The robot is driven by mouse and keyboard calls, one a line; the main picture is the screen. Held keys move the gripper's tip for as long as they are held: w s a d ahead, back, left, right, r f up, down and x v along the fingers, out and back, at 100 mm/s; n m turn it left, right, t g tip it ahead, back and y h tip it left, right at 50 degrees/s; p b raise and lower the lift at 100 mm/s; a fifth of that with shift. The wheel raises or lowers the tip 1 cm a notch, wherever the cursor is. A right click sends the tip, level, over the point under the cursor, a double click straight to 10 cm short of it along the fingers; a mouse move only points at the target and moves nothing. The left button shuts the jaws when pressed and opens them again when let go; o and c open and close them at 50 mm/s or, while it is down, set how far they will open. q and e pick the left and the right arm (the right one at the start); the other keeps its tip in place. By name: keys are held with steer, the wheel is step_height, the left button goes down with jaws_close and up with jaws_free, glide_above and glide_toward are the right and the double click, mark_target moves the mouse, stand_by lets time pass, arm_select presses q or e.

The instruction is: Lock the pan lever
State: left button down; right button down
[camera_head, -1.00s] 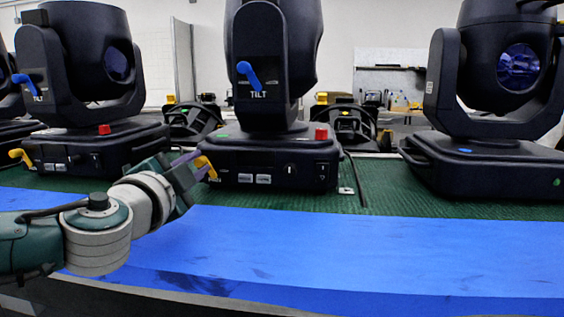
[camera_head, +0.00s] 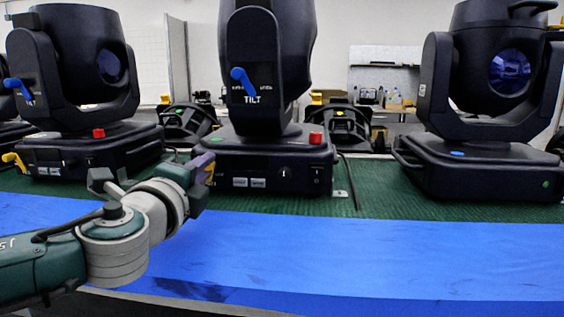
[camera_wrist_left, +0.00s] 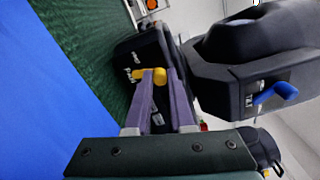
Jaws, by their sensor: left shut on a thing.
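The middle moving-head light (camera_head: 267,163) stands upright on the green surface, with a blue tilt lever (camera_head: 244,82) on its yoke. The yellow pan lever (camera_head: 210,174) is at the left front corner of its base, partly hidden by my left gripper (camera_head: 203,163). In the left wrist view, the purple fingers of this gripper (camera_wrist_left: 152,78) are closed around the yellow pan lever (camera_wrist_left: 159,75), whose rounded end shows between the tips. The wrist view also shows the blue tilt lever (camera_wrist_left: 275,94) apart from the fingers. My right gripper is not in view.
A second light (camera_head: 85,150) stands left, with its own yellow lever (camera_head: 14,160); a third (camera_head: 485,165) stands right. A blue strip (camera_head: 380,250) runs clear along the front of the green surface (camera_head: 385,205). Shelving and cases stand behind.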

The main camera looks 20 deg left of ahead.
arm_select(q)
steer(key=shift+w+d+f+m, duration=0.1)
steer(key=shift+d+m, duration=0.1)
steer(key=shift+m, duration=0.55)
steer(key=shift+d+m, duration=0.2)
steer(key=shift+m, duration=0.55)
steer(key=c, duration=0.8)
jaws_free()
steer(key=shift+o, duration=0.2)
steer(key=p+v, duration=0.1)
steer(key=v, duration=0.9)
steer(key=shift+a, duration=0.1)
